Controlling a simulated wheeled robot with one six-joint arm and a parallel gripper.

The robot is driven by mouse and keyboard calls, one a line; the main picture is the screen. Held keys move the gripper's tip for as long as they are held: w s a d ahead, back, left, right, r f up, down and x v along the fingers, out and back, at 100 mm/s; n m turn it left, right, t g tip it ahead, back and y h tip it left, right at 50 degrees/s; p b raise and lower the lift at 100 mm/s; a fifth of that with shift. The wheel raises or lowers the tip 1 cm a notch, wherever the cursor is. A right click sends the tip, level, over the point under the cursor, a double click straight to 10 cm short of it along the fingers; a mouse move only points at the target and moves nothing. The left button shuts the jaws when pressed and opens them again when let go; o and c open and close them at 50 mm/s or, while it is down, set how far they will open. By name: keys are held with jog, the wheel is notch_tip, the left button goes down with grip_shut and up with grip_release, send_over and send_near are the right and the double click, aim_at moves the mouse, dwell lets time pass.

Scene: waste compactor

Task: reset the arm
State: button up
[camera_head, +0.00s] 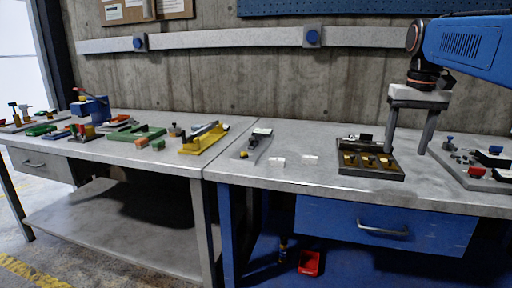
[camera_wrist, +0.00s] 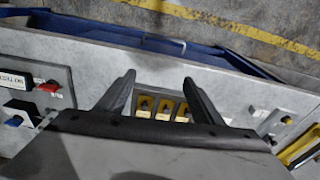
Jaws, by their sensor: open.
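My gripper (camera_head: 408,140) points down over the right-hand workbench in the head view. Its two dark fingers are spread apart with nothing between them. The blue arm comes in from the upper right. In the head view, a dark tray (camera_head: 371,170) with several yellow-brass pieces lies on the bench just left of and below the fingers. In the wrist view my gripper (camera_wrist: 158,82) is open, and the yellow pieces (camera_wrist: 163,107) show beyond and between the fingers. The fingertips look apart from the tray.
A grey board with red and blue parts (camera_head: 485,165) lies at the right. Two small white blocks (camera_head: 294,161) and a narrow tray (camera_head: 256,143) lie left of the dark tray. The left bench holds a yellow fixture (camera_head: 204,139), green blocks (camera_head: 136,135) and a blue vise (camera_head: 92,110). A wall stands behind.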

jog(key=s+a+f+n+t, duration=0.1)
jog(key=s+a+f, duration=0.4)
jog(key=s+f, duration=0.6)
jog(key=s+a+f+n+t, duration=0.1)
jog(key=s+a+f, duration=0.4)
jog(key=s+f, duration=0.7)
notch_tip(320, 180, down, 4)
jog(key=shift+s+r+t, duration=0.2)
jog(key=shift+s+t, duration=0.05)
jog(key=shift+t, duration=0.55)
jog(key=shift+a, duration=0.1)
